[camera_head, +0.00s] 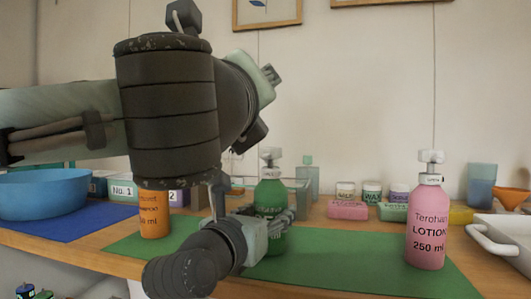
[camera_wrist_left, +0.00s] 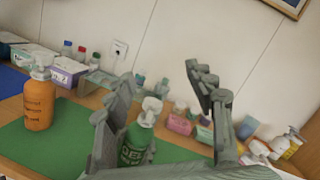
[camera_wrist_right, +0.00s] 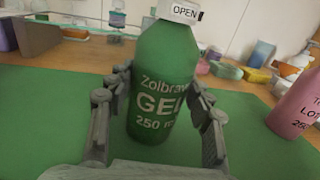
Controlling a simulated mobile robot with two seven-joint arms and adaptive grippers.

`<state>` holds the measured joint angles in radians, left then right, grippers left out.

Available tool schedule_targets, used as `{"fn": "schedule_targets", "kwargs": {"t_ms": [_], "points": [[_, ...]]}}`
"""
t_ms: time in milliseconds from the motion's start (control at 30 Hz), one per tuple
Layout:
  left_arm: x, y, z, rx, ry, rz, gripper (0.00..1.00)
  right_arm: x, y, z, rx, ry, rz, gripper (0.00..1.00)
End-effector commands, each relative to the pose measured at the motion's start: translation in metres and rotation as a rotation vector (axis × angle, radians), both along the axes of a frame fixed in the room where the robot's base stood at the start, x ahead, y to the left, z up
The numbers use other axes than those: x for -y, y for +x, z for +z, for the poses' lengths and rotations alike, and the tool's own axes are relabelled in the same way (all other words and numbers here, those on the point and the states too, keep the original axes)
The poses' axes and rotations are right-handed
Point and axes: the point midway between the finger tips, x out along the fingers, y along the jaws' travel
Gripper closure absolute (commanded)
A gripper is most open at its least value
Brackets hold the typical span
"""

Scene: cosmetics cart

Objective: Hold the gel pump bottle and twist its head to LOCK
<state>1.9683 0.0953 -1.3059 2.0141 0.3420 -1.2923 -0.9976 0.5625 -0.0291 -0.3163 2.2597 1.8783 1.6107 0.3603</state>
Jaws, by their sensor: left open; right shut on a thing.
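The green gel pump bottle (camera_head: 270,196) stands upright on the green mat (camera_head: 340,270); it reads "GEL 250 ml" in the right wrist view (camera_wrist_right: 160,95). Its white collar (camera_wrist_right: 184,12) shows the word OPEN there. My right gripper (camera_head: 272,222) is shut on the bottle's body, with a finger on each side in the right wrist view. My left gripper (camera_wrist_left: 165,105) is open and raised. In the left wrist view the bottle's white pump head (camera_wrist_left: 151,108) shows between and beyond its fingers, not touched as far as I can tell.
An orange bottle (camera_head: 154,215) stands left and a pink lotion bottle (camera_head: 427,225) stands right on the mat. A blue bowl (camera_head: 45,190) is at far left, a white tray (camera_head: 505,240) at far right. Small labelled boxes and jars (camera_head: 372,194) line the back.

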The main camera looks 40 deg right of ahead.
Motion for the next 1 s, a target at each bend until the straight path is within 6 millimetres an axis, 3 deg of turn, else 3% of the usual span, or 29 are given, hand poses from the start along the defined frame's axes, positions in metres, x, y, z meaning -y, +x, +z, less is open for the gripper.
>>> {"fn": "schedule_targets", "kwargs": {"t_ms": [133, 333, 567, 1000], "points": [[0.020, -0.024, -0.040, 0.145, 0.304, 0.052, 0.45, 0.000, 0.000, 0.001, 0.002, -0.001, 0.000, 0.88], [0.020, -0.029, -0.078, 0.238, 0.547, 0.109, 0.45, 0.000, 0.000, 0.001, 0.002, -0.001, 0.000, 0.88], [0.032, -0.012, -0.085, 0.248, 0.584, 0.119, 0.45, 0.000, 0.000, 0.001, 0.002, -0.001, 0.000, 0.88], [0.080, 0.054, -0.085, 0.246, 0.581, 0.116, 0.45, 0.000, 0.000, 0.001, 0.002, -0.001, 0.000, 0.88]]}}
